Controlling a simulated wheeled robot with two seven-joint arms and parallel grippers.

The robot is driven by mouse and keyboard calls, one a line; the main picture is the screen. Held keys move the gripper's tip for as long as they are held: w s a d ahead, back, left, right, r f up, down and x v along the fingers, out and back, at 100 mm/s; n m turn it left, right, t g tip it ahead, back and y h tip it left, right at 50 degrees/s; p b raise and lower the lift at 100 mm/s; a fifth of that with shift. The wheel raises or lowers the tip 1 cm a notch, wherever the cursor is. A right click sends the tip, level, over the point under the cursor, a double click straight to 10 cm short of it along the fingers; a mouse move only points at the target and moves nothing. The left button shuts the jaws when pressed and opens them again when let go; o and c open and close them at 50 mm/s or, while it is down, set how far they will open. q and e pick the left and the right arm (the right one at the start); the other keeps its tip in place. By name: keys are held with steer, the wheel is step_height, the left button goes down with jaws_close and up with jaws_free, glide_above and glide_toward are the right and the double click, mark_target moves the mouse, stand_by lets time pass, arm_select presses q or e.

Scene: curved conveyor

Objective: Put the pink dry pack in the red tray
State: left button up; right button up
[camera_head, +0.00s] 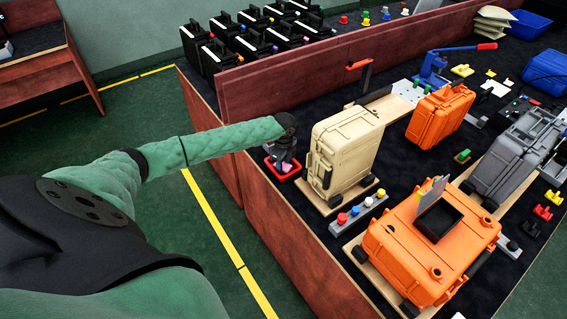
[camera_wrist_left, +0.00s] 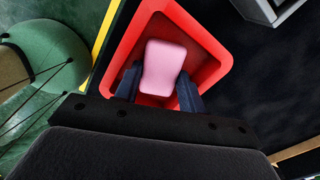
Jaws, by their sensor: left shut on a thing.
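The red tray (camera_head: 287,174) sits on the dark table top near its left edge, beside the beige case. My left gripper (camera_head: 284,163) is over the tray, at the end of the green-sleeved arm. In the left wrist view the pink dry pack (camera_wrist_left: 163,67) is between the two dark fingers of the gripper (camera_wrist_left: 158,88), which is shut on it. The pack shows inside the outline of the red tray (camera_wrist_left: 218,45). I cannot tell whether it touches the tray floor. In the head view the gripper mostly hides the pack. My right gripper is not in view.
A beige case (camera_head: 343,152) stands close to the right of the tray. A grey button box (camera_head: 356,210) and an orange case (camera_head: 430,255) are nearer. Black cases (camera_head: 240,50) line the back. A raised wooden wall (camera_head: 300,75) runs behind the tray area.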

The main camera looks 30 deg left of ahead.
mark_target(284, 165)
arm_select(q)
steer(key=shift+f, duration=0.1)
steer(key=o, duration=0.7)
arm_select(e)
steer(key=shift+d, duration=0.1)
arm_select(q)
steer(key=shift+r, duration=0.55)
steer(key=shift+r+b, duration=1.75)
steer(key=shift+r, duration=3.8)
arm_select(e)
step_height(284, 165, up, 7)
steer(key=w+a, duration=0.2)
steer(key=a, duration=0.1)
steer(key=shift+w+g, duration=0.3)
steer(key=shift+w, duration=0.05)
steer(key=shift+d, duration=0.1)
